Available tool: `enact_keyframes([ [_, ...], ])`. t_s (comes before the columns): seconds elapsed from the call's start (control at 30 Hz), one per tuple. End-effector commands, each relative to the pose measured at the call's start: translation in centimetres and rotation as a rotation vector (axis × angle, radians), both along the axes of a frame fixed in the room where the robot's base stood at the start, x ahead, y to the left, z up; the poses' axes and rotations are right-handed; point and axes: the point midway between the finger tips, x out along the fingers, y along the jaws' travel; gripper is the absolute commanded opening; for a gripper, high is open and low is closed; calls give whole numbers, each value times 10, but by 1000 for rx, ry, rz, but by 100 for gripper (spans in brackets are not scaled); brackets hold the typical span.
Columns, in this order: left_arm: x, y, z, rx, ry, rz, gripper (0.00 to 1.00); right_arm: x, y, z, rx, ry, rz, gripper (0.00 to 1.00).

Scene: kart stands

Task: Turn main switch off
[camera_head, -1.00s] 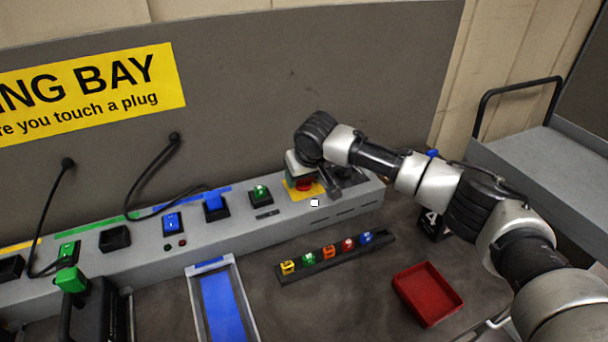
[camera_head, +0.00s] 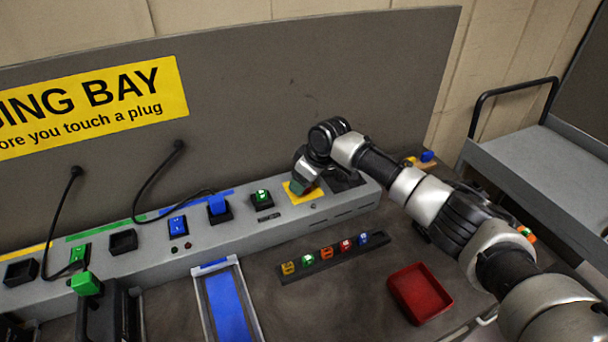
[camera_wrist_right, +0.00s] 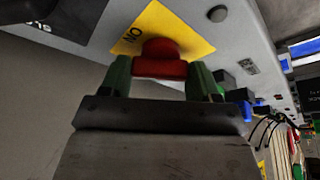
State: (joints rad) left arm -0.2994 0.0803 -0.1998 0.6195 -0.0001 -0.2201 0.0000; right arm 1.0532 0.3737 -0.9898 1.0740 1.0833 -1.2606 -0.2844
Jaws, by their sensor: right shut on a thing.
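The main switch is a red knob (camera_wrist_right: 160,60) on a yellow plate (camera_head: 312,196) at the right end of the grey socket panel. The plate, with dark lettering, also shows in the right wrist view (camera_wrist_right: 190,38). My right gripper (camera_head: 301,187) is down at the plate. In the right wrist view its two green fingertips (camera_wrist_right: 164,78) are on either side of the red knob, shut on it. In the head view the gripper hides the knob. My left gripper is not in view.
In front are a blue-floored tray (camera_head: 230,305), a rack of several coloured cubes (camera_head: 333,256) and a red tray (camera_head: 420,292). A grey cart (camera_head: 535,165) stands at the right.

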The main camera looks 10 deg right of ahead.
Motion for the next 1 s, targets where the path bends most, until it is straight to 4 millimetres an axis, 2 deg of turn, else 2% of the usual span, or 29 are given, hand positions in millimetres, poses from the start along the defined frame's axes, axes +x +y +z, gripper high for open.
enact_keyframes([
  [0.27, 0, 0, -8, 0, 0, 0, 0, 2, 0, -1, 5, -1, 260, 38],
  [0.7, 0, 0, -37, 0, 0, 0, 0, 4, 0, -2, 4, -3, 666, 38],
  [1.0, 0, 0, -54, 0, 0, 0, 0, 5, 0, -1, 2, -3, 865, 38],
])
